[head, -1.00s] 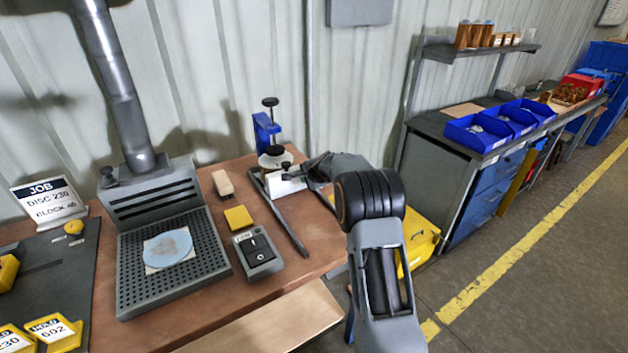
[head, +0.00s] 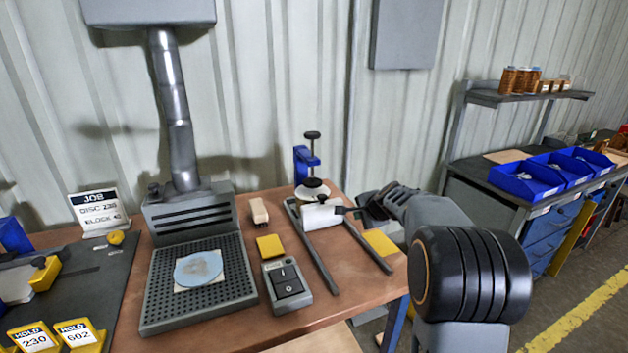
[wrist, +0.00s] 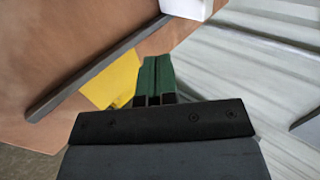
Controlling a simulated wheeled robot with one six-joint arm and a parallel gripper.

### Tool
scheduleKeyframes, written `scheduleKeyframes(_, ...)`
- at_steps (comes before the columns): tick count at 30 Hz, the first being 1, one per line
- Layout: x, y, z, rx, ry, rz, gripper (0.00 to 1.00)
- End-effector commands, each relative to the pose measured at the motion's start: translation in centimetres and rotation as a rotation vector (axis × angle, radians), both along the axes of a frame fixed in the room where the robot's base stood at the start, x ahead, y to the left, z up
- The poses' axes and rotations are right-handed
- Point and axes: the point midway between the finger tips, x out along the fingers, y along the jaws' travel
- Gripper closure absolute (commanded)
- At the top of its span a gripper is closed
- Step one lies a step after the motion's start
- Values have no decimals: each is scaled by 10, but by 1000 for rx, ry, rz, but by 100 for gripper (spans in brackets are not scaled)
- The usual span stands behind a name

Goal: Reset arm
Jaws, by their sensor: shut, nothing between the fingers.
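My gripper (head: 349,210) is in the head view, just right of the white block on the clamp stand. In the wrist view its green fingers (wrist: 157,68) are pressed together with nothing between them. My arm reaches in from the lower right of the head view. The white block (head: 322,216) sits between two dark rails, below a blue clamp (head: 305,163) with a black knob. A corner of the block shows at the top of the wrist view (wrist: 190,6). From the head view I cannot tell whether the fingertips touch the block.
A yellow pad (head: 380,243) lies beside the right rail (head: 366,247). A switch box (head: 287,286), a yellow block (head: 270,246) and a perforated tray (head: 158,309) with a blue disc (head: 198,267) stand to the left. Blue bins (head: 525,180) are on the far bench.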

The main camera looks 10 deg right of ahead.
Motion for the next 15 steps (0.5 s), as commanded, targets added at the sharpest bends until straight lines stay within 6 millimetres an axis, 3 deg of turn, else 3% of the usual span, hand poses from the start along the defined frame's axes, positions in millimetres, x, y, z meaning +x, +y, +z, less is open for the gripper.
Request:
scheduleKeyframes(2,-2,1,-1,-22,5,33,100)
scheduleKeyframes(4,-12,5,-16,-72,51,109,100)
scheduleKeyframes(7,-42,13,-40,-153,144,245,100)
scheduleKeyframes(10,-95,34,-43,-282,238,460,100)
scheduleKeyframes(15,-194,69,-27,-506,354,825,100)
